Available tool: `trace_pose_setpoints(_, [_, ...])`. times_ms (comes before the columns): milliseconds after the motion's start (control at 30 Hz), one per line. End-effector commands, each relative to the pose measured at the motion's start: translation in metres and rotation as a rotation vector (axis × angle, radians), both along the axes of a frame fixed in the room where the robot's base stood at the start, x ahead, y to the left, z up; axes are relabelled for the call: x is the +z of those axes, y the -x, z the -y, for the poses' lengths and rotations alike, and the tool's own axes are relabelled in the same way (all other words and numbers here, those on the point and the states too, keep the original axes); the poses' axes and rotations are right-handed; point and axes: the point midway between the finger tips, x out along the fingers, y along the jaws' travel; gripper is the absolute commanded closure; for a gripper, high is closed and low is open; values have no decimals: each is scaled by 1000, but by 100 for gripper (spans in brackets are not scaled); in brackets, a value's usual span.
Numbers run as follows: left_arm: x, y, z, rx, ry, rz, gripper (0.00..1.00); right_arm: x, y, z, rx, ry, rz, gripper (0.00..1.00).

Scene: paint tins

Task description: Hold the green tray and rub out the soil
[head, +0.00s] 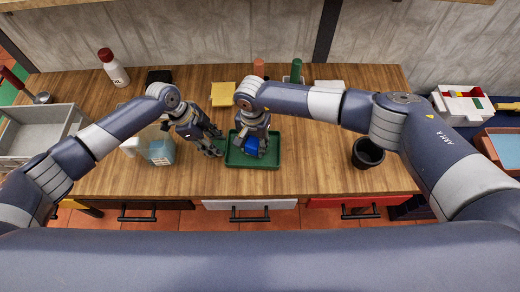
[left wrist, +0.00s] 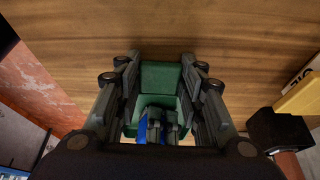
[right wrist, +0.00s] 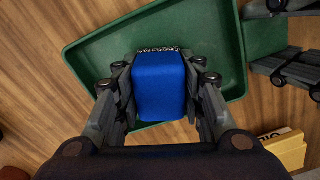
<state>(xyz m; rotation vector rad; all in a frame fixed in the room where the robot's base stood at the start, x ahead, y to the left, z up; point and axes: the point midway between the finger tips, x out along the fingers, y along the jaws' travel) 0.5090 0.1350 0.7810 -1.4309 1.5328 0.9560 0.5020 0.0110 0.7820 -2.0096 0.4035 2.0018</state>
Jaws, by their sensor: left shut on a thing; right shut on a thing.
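The green tray (head: 236,158) lies on the wooden bench in the middle of the head view. My left gripper (head: 217,149) is shut on the tray's left side; in the left wrist view the tray (left wrist: 162,76) sits between its fingers. My right gripper (head: 262,150) is over the tray, shut on a blue block (right wrist: 160,84), perhaps a sponge. A dark speckled band (right wrist: 158,49), likely soil, shows along the block's far edge in the right wrist view. The block hides the tray floor under it, so I cannot tell what lies there.
A black cup (head: 367,153) stands right of the tray. A clear bluish container (head: 161,151) is at the left. A yellow block (head: 223,94), a green bottle (head: 296,70) and a red-capped white bottle (head: 114,68) stand behind. A grey crate (head: 38,115) is far left.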

Motion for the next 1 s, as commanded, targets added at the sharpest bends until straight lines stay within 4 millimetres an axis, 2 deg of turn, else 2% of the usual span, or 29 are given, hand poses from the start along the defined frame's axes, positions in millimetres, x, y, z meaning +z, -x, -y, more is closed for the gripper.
trace_pose_setpoints(567, [-4,3,-2,0,-6,-6,100,-5,1,0,1,-1,-2,89])
trace_pose_setpoints(1000, [-4,2,-2,0,-6,-6,100,-1,3,36,1,0,-1,89])
